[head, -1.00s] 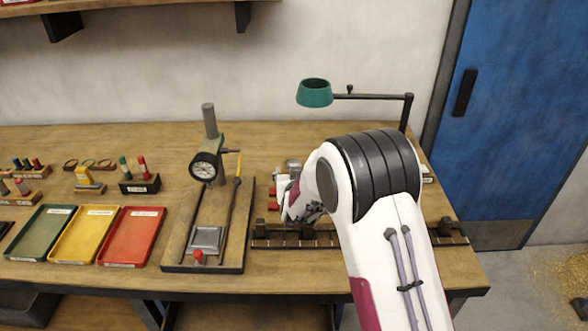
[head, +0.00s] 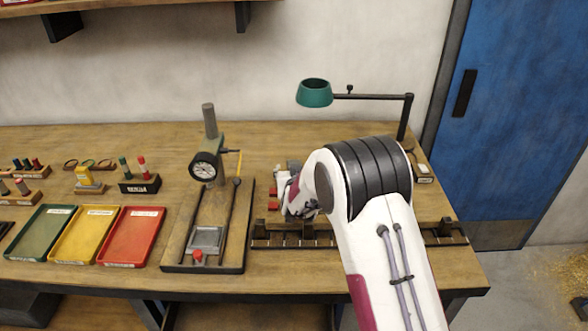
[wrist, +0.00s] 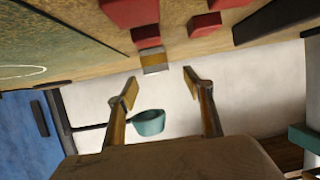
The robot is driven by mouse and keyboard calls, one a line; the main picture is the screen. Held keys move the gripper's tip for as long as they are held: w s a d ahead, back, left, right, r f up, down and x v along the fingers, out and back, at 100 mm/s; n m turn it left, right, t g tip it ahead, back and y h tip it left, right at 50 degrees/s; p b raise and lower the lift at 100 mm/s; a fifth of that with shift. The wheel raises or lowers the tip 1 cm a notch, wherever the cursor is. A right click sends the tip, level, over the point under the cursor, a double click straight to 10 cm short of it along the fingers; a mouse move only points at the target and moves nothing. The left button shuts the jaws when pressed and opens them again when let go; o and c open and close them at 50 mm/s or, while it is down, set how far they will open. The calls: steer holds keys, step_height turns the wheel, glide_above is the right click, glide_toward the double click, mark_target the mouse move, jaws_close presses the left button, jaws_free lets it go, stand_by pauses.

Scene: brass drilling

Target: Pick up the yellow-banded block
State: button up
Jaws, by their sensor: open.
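The yellow-banded block (wrist: 153,62) shows in the wrist view as a small grey block with a yellow band, near the top centre. My gripper (wrist: 160,85) is open and empty. Its two fingers stand apart on either side of the block's line, with the block just beyond the fingertips and not between them. In the head view my gripper's end is mostly hidden by my own arm over the right part of the bench, and I cannot make out the yellow band there.
Several red blocks sit close to the banded block; one (wrist: 145,36) is directly beside it and another (wrist: 205,25) is to the right. A dark rail (head: 275,238) runs along the bench front. A gauge stand (head: 205,167) is to the left, and a green lamp (head: 314,93) is behind.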

mark_target(294, 162)
steer(key=shift+w+d+f, duration=0.15)
steer(key=shift+w+f, duration=0.1)
steer(key=shift+w, duration=0.4)
steer(key=shift+w+d+f, duration=0.1)
steer(key=shift+w+f, duration=0.15)
steer(key=shift+w, duration=0.35)
steer(key=shift+x, duration=1.05)
steer(key=shift+a, duration=0.1)
steer(key=shift+c, duration=0.2)
steer(key=c, duration=1.2)
steer(key=shift+w+r, duration=0.1)
steer(key=shift+r, duration=0.1)
jaws_close()
steer(key=shift+r, duration=0.1)
step_height(294, 162, up, 10)
